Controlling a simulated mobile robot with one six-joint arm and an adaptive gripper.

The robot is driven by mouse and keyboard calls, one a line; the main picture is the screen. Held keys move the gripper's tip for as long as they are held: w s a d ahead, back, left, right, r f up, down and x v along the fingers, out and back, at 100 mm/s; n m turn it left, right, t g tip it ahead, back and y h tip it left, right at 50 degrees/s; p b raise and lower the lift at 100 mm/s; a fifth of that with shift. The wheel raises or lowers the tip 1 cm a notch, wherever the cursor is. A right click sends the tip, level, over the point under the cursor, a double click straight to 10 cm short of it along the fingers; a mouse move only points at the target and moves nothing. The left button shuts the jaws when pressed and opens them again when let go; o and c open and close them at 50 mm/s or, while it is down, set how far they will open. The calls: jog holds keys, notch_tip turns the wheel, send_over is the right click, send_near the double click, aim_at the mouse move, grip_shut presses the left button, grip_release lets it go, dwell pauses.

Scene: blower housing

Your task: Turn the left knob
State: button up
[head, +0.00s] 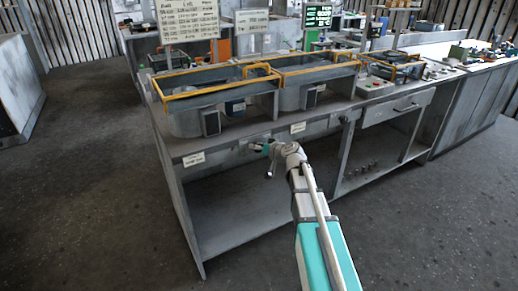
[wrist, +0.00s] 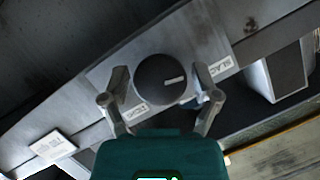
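The knob is a dark round dial (wrist: 163,80) with a short white mark on its face, on a grey plate in the wrist view. White labels sit on either side; the upper right one starts with "SLAC". My gripper (wrist: 160,74) is open, one finger on each side of the knob. A dark gap shows between each finger and the knob's rim, so it is not clearly gripped. In the head view my gripper (head: 267,148) is at the bench's front face, below the left housing; it hides the knob there.
The grey workbench (head: 232,235) carries grey housings with yellow frames (head: 215,85) on top. White labels (head: 194,159) sit along its front edge. A drawer (head: 398,107) is to the right, with an open shelf below. The floor in front is clear.

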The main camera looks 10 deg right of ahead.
jog(key=shift+n, duration=0.3)
dwell(0.4)
jog(key=shift+s+n+h+p, duration=0.1)
jog(key=shift+n+h+p, duration=0.3)
jog(key=shift+n+h, duration=0.6)
jog(key=n+t+h, duration=0.1)
jog(key=n, duration=0.1)
jog(key=shift+n+h, duration=0.3)
jog(key=shift+h, duration=0.1)
jog(key=shift+s+a+r+m+g+h+p, duration=0.1)
jog(key=shift+s+r+m+g+h+p, duration=0.9)
jog(key=shift+s+g+p, duration=2.8)
jog(key=shift+s+r+m+g+h+p, duration=0.1)
jog(key=shift+s+r+m+g+p, duration=0.5)
jog(key=shift+s+r+p, duration=3.45)
jog(key=shift+s+a+f+m+g+h+p, duration=0.1)
jog(key=shift+s+f+m+g+h+p, duration=1.3)
jog(key=shift+s, duration=5.3)
jog(key=shift+r+n+g+y+p, duration=0.3)
jog(key=shift+n+g+y+p, duration=0.25)
jog(key=shift+g+y, duration=0.3)
